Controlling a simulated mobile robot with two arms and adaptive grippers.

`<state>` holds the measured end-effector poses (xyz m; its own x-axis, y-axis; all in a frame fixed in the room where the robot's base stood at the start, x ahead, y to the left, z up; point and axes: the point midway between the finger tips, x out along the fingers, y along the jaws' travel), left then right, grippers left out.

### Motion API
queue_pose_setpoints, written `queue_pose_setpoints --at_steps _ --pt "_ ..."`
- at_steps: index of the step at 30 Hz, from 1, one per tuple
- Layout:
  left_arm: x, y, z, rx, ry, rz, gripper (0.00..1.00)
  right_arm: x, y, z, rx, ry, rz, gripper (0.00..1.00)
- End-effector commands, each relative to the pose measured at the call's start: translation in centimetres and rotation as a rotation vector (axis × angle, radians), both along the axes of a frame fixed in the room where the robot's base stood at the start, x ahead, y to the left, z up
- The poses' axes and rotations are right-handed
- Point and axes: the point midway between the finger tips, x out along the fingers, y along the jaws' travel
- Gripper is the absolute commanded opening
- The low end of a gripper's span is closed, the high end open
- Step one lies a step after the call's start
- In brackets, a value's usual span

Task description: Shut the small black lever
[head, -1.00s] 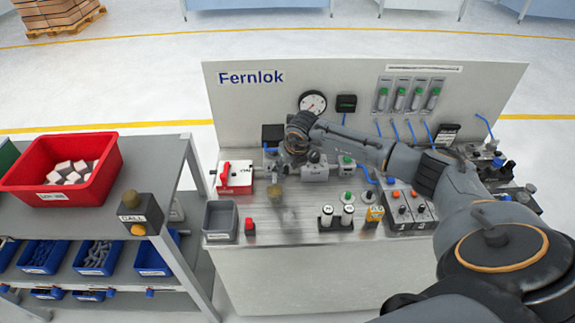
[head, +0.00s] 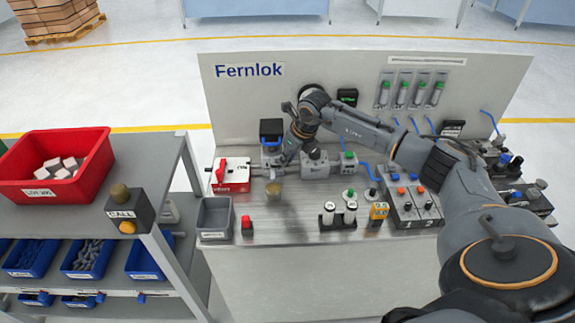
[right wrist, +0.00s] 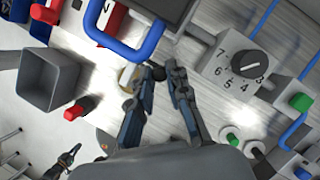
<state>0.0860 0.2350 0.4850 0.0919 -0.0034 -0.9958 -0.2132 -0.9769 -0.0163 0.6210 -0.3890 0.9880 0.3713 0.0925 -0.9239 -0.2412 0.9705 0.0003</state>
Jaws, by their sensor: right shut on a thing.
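My right gripper (head: 277,163) reaches down from the right to the pipe line on the bench, just below the black box with the blue handle (head: 271,132). In the right wrist view its two fingers (right wrist: 160,74) are brought close together at the tips, on a small dark piece. This seems to be the small black lever; the fingers hide most of it and I cannot make out its angle. The blue handle (right wrist: 130,50) stands just beyond the fingertips.
A grey dial block (right wrist: 243,65) is right of the fingers. The bench's front middle (head: 295,225) is clear.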

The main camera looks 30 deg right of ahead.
Motion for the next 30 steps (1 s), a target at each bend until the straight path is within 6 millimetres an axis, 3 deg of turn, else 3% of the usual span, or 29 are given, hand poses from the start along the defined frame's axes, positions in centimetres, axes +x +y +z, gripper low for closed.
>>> queue_pose_setpoints --at_steps 9,10,13,23,30 --pt "0.0 0.0 0.0 0.000 0.000 0.000 0.00 0.0 -0.1 0.1 -0.001 -0.001 0.007 0.00" --pt "0.0 0.0 0.0 0.000 0.000 0.000 0.00 0.1 0.0 0.1 -0.001 -0.001 0.007 0.20" --pt "0.0 0.0 0.0 0.000 0.000 0.000 0.00 0.0 -0.1 0.1 -0.001 -0.001 0.007 0.39" --pt "-0.1 0.1 -0.1 0.001 0.001 0.001 0.00 0.0 -0.1 0.3 -0.001 -0.001 0.007 0.39" --pt "0.0 0.0 0.0 0.000 0.001 0.001 0.00 -1.2 -0.5 3.5 -0.003 -0.005 0.007 0.39"
